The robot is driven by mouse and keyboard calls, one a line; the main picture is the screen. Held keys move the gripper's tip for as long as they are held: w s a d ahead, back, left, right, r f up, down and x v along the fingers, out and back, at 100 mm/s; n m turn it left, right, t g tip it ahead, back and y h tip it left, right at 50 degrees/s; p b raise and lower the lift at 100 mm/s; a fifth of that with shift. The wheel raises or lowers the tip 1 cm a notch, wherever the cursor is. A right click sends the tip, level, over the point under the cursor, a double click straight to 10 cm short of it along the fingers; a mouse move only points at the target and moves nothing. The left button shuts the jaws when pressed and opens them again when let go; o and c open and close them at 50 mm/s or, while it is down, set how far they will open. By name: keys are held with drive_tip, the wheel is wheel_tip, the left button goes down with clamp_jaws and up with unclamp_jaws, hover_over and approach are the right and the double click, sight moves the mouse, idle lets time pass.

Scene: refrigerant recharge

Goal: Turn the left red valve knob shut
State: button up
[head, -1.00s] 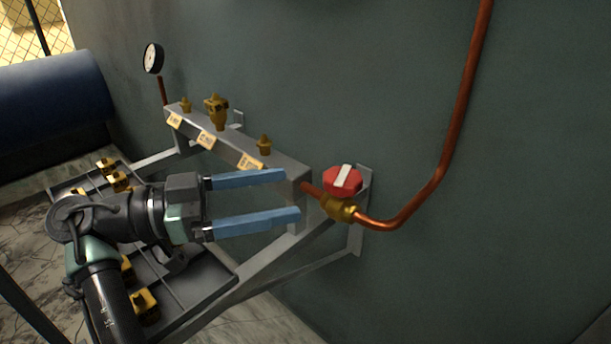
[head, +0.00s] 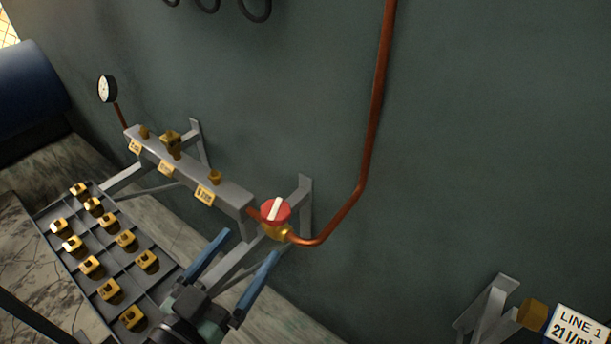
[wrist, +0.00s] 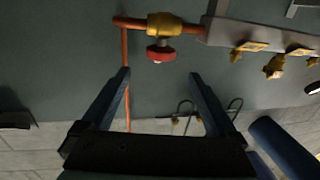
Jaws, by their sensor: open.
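The red valve knob (head: 275,210) has a white bar across its top and sits on a brass valve body (head: 277,232) at the right end of the grey manifold. In the wrist view the red knob (wrist: 161,54) hangs below its brass body (wrist: 164,24), ahead of and between the finger lines. My gripper (head: 246,246) is open and empty, its two blue fingers pointing toward the valve from below. The fingers are apart from the knob. In the wrist view my gripper (wrist: 160,75) shows both fingers spread wide.
A copper pipe (head: 372,120) bends up the wall from the valve. The grey manifold (head: 230,188) carries brass fittings and yellow tags. A tray (head: 120,275) of several brass fittings lies at left. A gauge (head: 107,89) stands behind. A LINE 1 sign (head: 580,325) is at lower right.

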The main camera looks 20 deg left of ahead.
sight(287, 202)
drive_tip(key=w+d+p, duration=0.2)
drive_tip(key=w, duration=1)
drive_tip(key=shift+w, duration=0.3)
drive_tip(key=c, duration=1.4)
drive_tip(key=h+b, duration=0.1)
drive_tip(key=b, duration=0.2)
drive_tip(key=shift+d+f+m, duration=0.1)
drive_tip(key=shift+f+m, duration=0.2)
drive_tip(key=shift+m, duration=0.1)
drive_tip(key=m+g+h+b, duration=0.1)
drive_tip(key=h+b, duration=0.1)
drive_tip(key=b, duration=0.1)
drive_tip(key=m+h+b, duration=0.1)
drive_tip(key=h+b, duration=0.1)
drive_tip(key=b, duration=0.1)
drive_tip(key=shift+s+d+m+g, duration=0.1)
drive_tip(key=shift+d+m+g, duration=0.2)
drive_tip(key=shift+g, duration=0.1)
drive_tip(key=shift+s+d+r+m+g+h+b, duration=0.1)
drive_tip(key=shift+r+m+g+h+b, duration=0.15)
drive_tip(key=shift+m+g+h+b, duration=0.35)
